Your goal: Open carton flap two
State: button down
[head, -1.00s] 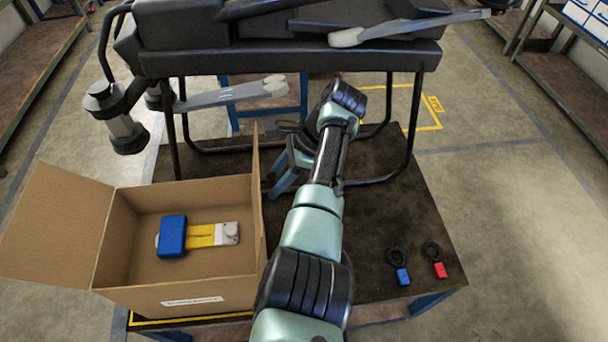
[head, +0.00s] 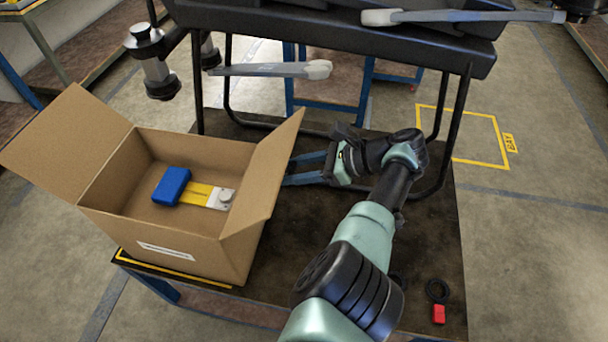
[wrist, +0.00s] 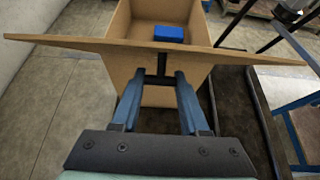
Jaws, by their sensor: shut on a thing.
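An open cardboard carton (head: 190,235) stands on the dark table, and its inside shows in the wrist view (wrist: 155,15). Its left flap (head: 65,145) is folded out wide. Its right flap (head: 266,175) leans outward to the right, towards my gripper. In the wrist view the flap (wrist: 80,46) crosses the picture as a broad thin edge. My gripper (head: 287,172) reaches in from the right with its blue fingers at the flap's outer side. In the wrist view my gripper (wrist: 161,78) is shut on this flap at about mid-length. The exact contact is partly hidden.
A blue and yellow item (head: 190,190) lies inside the carton. A black drone frame (head: 330,20) stands over the table's back, its legs close to my arm. A red-tagged ring (head: 438,300) lies at the front right. Bare table lies right of the carton.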

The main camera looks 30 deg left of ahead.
jog(key=shift+s+a+f, duration=0.2)
jog(key=shift+s+f, duration=0.05)
jog(key=shift+s, duration=0.05)
jog(key=c, duration=0.8)
grip_release()
jog(key=o, duration=0.4)
jog(key=shift+w+a, duration=0.1)
jog(key=shift+a, duration=0.15)
jog(key=b+v, duration=0.4)
jog(key=v, duration=0.9)
jog(key=shift+d, duration=0.25)
jog(key=shift+w, duration=0.1)
